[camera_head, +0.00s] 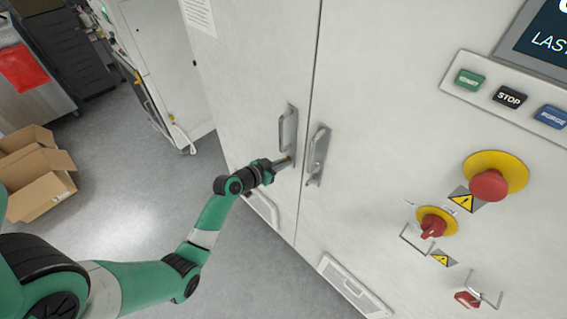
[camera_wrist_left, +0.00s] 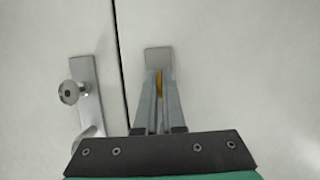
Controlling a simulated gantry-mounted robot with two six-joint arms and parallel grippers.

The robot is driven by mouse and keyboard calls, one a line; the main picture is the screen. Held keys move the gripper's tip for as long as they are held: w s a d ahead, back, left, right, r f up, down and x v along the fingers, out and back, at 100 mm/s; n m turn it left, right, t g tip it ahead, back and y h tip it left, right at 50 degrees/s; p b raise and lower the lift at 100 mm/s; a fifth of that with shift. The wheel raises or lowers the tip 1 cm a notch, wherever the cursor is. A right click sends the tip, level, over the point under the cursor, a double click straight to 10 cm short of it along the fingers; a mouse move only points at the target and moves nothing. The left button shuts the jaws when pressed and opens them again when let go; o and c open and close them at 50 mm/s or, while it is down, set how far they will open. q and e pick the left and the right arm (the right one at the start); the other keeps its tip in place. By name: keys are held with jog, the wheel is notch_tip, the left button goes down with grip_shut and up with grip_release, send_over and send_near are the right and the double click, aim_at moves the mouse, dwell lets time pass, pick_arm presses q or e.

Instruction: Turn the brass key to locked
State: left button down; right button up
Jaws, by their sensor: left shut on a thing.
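The brass key (camera_wrist_left: 158,84) shows as a narrow yellow strip between the fingers of my left gripper (camera_wrist_left: 158,80) in the left wrist view. The gripper is shut on it in front of a grey metal plate (camera_wrist_left: 158,57) on the cabinet door. The fingers hide most of the key, and I cannot read its lock position. In the head view, my left gripper (camera_head: 287,162) is at the lower end of the left door handle (camera_head: 289,128). The key cannot be made out there. My right gripper is not in view.
A second handle (camera_head: 318,152) stands close by across the door seam; its plate and round knob (camera_wrist_left: 69,93) show in the left wrist view. Red switches, including a red mushroom button (camera_head: 488,185), stick out at the right. Open floor (camera_head: 140,205) lies left.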

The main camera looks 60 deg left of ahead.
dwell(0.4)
pick_arm(q)
jog(key=c, duration=1)
grip_release()
jog(key=shift+p+v, duration=1.4)
jog(key=shift+v, duration=4.4)
